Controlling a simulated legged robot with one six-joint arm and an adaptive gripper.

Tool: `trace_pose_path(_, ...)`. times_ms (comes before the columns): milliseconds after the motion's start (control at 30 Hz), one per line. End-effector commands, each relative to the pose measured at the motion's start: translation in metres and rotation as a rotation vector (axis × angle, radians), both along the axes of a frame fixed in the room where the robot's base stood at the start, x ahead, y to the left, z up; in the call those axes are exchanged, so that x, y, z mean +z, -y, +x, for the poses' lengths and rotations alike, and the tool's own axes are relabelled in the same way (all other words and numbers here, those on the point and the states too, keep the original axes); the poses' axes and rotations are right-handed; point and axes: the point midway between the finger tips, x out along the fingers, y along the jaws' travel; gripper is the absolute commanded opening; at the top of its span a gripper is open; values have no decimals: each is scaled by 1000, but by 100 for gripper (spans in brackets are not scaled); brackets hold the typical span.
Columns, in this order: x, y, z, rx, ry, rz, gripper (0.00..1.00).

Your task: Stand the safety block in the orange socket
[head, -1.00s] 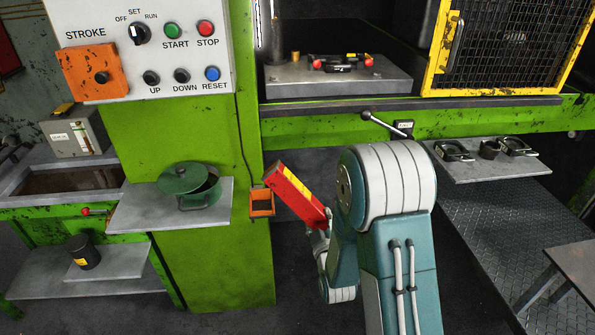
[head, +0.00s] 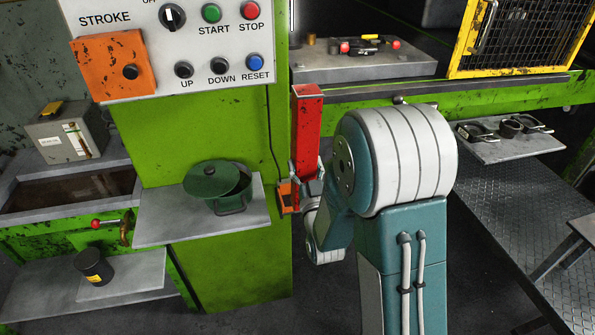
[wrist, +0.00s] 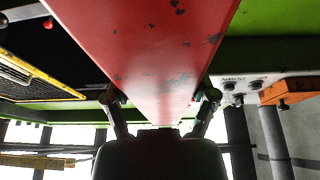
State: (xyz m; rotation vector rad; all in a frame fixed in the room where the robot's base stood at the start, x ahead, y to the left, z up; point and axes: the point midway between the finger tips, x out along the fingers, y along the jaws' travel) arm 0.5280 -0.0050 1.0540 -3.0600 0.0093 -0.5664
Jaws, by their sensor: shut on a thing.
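The safety block is a long red bar (head: 306,130) with worn paint. In the head view it stands close to upright, just right of the green press column. My gripper (head: 308,185) is shut on its lower part. In the wrist view the red block (wrist: 145,45) fills the middle, with a gripper finger on each side (wrist: 163,97). The orange socket (head: 288,197) is on the column's right edge, low down.
A grey shelf with a green pot (head: 218,187) sticks out left of the socket. The control panel (head: 170,45) hangs above it. The press bed (head: 365,66) and yellow mesh guard (head: 520,38) are at upper right. A shelf with clamps (head: 510,145) is at right.

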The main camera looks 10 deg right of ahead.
Motion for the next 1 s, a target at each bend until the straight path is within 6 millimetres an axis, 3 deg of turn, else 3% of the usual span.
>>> trace_pose_path(233,2,-9,18,2,7,-9,13)
trace_pose_path(667,2,-7,55,1,7,-8,13)
trace_pose_path(1000,-22,-9,74,2,6,-9,13)
